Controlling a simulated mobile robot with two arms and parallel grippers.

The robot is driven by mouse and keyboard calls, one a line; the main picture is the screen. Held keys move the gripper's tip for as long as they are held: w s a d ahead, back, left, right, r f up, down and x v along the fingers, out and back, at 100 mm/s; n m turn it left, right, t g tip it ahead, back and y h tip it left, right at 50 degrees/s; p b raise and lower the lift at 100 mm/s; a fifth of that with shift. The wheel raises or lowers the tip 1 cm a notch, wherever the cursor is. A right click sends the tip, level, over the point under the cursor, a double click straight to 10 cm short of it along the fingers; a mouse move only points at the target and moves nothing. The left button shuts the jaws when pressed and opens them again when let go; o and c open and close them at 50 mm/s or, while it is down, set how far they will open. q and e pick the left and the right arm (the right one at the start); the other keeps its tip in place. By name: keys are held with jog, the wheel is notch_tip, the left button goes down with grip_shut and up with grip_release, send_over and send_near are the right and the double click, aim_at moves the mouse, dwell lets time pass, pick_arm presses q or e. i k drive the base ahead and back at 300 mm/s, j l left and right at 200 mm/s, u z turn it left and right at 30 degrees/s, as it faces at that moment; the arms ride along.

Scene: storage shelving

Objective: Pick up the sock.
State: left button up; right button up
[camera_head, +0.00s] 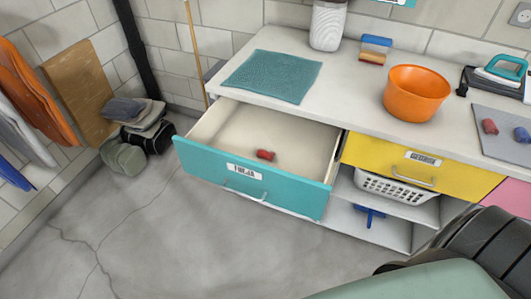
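A small red rolled item (265,155), which looks like a sock, lies in the open teal drawer (222,182), near its front wall. A second red rolled item (489,126) and a blue one (522,134) lie on a grey mat (499,148) at the right end of the counter; they also look like rolled socks. Neither of my grippers is in view. None of these items is held in what I see.
The counter carries a teal cloth (273,75), an orange bowl (415,93), a white container (328,24) and an iron (500,68). Below are a shut yellow drawer (420,168) and a white basket (396,187). Bags (135,125) lie by the wall.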

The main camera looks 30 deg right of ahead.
aim_at(490, 126)
jog(key=z, duration=2.6)
